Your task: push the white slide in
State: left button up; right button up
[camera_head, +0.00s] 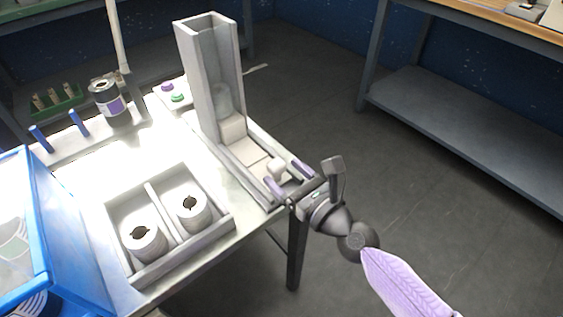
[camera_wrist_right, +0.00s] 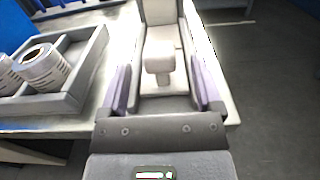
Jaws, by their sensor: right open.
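The white slide (camera_head: 256,155) lies in a grey channel at the foot of a tall grey chute (camera_head: 208,75). Its raised knob (camera_head: 277,168) stands at the near end. In the right wrist view the slide (camera_wrist_right: 164,38) runs away from me and its knob (camera_wrist_right: 159,58) is between my fingers. My right gripper (camera_head: 289,176) is open, with purple-tipped fingers on either side of the knob and a visible gap on each side. The right wrist view shows the same open gripper (camera_wrist_right: 161,88). My left gripper is not in view.
A grey two-part tray (camera_head: 222,226) holds two white rolls (camera_head: 143,243) left of the channel. Purple and green buttons (camera_head: 177,97) sit behind it. A blue bin (camera_head: 75,250) is at far left. Floor right of the table is clear.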

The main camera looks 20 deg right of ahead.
aim_at(281, 172)
jog(key=x, duration=0.3)
jog(key=shift+w+a, duration=0.1)
grip_shut()
dwell(1.4)
